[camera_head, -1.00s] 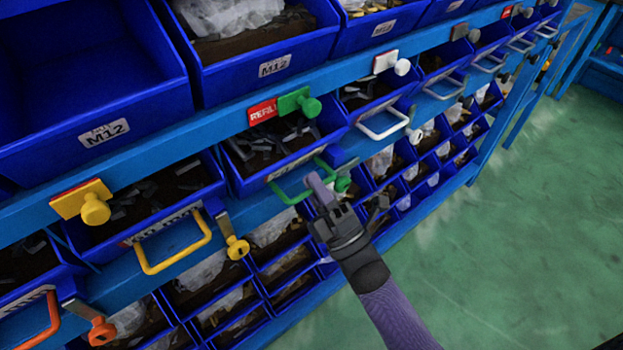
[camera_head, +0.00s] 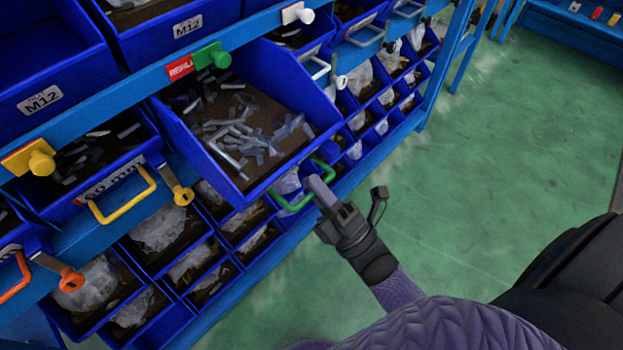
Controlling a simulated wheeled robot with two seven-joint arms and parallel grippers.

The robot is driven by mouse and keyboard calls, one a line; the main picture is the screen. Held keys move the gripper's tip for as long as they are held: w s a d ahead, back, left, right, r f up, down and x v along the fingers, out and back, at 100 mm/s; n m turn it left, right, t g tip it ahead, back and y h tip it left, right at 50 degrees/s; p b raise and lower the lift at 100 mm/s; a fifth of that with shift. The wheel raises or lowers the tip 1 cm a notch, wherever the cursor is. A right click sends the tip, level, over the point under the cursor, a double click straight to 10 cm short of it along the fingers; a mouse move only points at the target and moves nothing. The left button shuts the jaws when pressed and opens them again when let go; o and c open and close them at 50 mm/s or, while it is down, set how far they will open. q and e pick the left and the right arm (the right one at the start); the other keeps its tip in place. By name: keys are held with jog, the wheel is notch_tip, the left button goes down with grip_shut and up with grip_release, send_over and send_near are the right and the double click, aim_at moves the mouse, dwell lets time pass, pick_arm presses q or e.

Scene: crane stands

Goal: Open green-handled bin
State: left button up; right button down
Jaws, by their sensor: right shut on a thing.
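The green-handled bin (camera_head: 310,96) is a blue bin pulled well out from the rack, tilted down toward me. Loose grey and white parts (camera_head: 245,135) lie inside it. Its green handle (camera_head: 289,203) is below the front wall. My left gripper is not in view.
A yellow-handled bin (camera_head: 70,204) and an orange handle (camera_head: 20,280) are at the left. A green knob (camera_head: 219,57) is on the rail above the bin. Smaller bins (camera_head: 190,265) stand below. Green floor (camera_head: 480,150) is open at the right.

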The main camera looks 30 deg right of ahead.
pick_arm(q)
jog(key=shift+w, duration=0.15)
pick_arm(e)
jog(key=shift+s, duration=0.1)
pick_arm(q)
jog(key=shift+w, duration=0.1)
pick_arm(e)
jog(key=c, duration=1)
grip_release()
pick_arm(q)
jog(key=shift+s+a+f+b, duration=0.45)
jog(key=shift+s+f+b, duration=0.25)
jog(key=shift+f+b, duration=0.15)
pick_arm(e)
jog(key=v, duration=1)
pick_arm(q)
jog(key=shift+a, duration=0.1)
